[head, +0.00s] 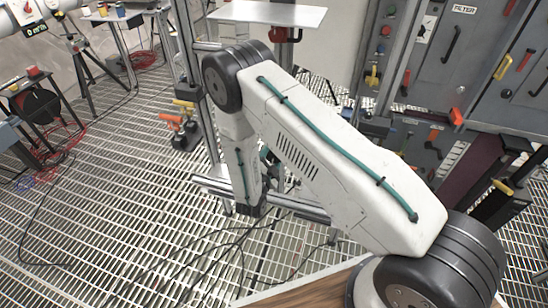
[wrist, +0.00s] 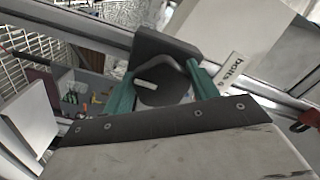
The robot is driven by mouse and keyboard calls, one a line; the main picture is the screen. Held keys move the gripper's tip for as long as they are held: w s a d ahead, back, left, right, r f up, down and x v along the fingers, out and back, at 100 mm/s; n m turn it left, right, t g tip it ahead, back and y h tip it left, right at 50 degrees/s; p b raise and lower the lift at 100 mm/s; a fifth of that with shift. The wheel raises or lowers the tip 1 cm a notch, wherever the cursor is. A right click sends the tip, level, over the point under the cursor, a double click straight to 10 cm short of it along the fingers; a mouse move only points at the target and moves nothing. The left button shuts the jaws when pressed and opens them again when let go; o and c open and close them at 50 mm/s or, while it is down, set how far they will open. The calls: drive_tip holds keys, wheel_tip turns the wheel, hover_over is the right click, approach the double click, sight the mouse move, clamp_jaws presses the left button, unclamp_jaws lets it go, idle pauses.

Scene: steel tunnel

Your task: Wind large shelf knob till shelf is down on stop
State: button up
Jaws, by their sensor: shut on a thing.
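In the wrist view my gripper (wrist: 160,72) has its two teal fingers on either side of a dark grey knob (wrist: 162,88). The fingers are shut on it, and a raised bar or rim shows between them. In the head view a teal part of my gripper (head: 268,156) shows behind my white arm; its hold is hidden there. A white flat shelf (head: 266,13) stands at the top of the head view, with a red fitting (head: 281,35) under it. I cannot tell whether the knob belongs to this shelf. The stop cannot be made out.
A metal rail (head: 300,207) runs low behind my arm. A post with orange and yellow handles (head: 178,122) stands left of it. Grey cabinets (head: 462,75) fill the right. Cables lie on the grating floor (head: 110,190). A white labelled panel (wrist: 228,45) is close by the knob.

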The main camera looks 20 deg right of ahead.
drive_tip(key=n, duration=0.4)
drive_tip(key=shift+s+d+f+n, duration=0.1)
drive_tip(key=shift+s+f+n, duration=0.05)
drive_tip(key=shift+f+n, duration=0.15)
drive_tip(key=shift+s+d+n, duration=0.1)
drive_tip(key=shift+n, duration=2.2)
drive_tip(key=o, duration=1)
drive_tip(key=shift+s+a, duration=0.15)
drive_tip(key=shift+a, duration=0.1)
drive_tip(key=v, duration=0.7)
drive_tip(key=shift+s, duration=0.15)
